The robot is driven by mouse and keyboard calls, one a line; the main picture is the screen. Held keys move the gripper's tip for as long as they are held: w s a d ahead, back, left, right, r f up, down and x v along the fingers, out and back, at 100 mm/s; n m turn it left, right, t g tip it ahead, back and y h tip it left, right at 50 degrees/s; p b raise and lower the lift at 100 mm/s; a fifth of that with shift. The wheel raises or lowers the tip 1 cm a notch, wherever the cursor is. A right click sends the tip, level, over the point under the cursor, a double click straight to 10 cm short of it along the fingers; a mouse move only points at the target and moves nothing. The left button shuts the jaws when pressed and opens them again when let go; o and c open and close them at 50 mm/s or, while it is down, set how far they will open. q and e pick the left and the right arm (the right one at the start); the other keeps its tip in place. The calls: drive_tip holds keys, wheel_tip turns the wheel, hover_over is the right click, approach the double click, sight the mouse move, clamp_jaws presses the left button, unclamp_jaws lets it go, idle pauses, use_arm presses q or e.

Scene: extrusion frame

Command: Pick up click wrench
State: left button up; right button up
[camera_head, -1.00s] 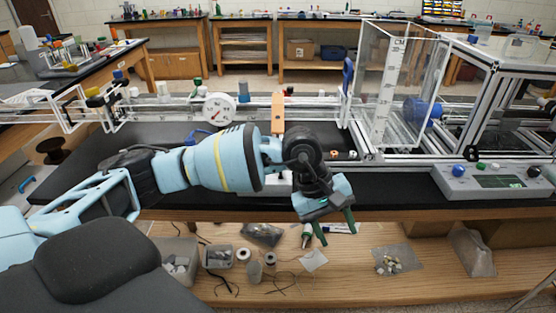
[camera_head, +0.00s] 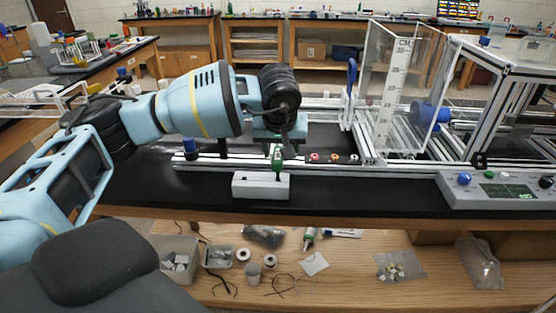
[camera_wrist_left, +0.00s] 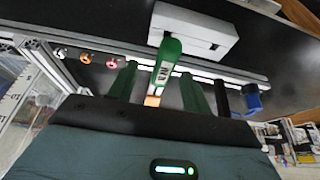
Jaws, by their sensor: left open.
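The click wrench, as far as I can tell, is the green-handled tool (camera_head: 277,158) with a white label, standing at a pale grey block (camera_head: 260,186) on the black bench. In the left wrist view the green handle (camera_wrist_left: 168,60) shows with the block (camera_wrist_left: 195,30) beyond it. My left gripper (camera_wrist_left: 160,73) is open, with one green finger on each side of the handle. I see gaps beside the handle; how deep it sits between the fingers I cannot tell. In the head view my gripper's fingers are mostly hidden behind its wrist. My right gripper is out of view.
A metal rail (camera_head: 330,166) runs behind the block, with small coloured round parts on it. A blue knob (camera_head: 190,146) and black post (camera_head: 223,146) stand to the left. A control box (camera_head: 497,190) and clear panel (camera_head: 392,90) are at right. A lower shelf holds loose parts.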

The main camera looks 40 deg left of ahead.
sight(278, 154)
use_arm(q)
drive_tip(key=shift+w+f, duration=0.15)
drive_tip(key=shift+w, duration=0.05)
drive_tip(key=shift+a+f, duration=0.3)
drive_tip(key=shift+f, duration=0.1)
drive_tip(key=x, duration=0.3)
drive_tip(key=shift+w+a+f, duration=0.1)
drive_tip(key=shift+a, duration=0.2)
drive_tip(key=shift+w+f, duration=0.15)
drive_tip(key=shift+f, duration=0.25)
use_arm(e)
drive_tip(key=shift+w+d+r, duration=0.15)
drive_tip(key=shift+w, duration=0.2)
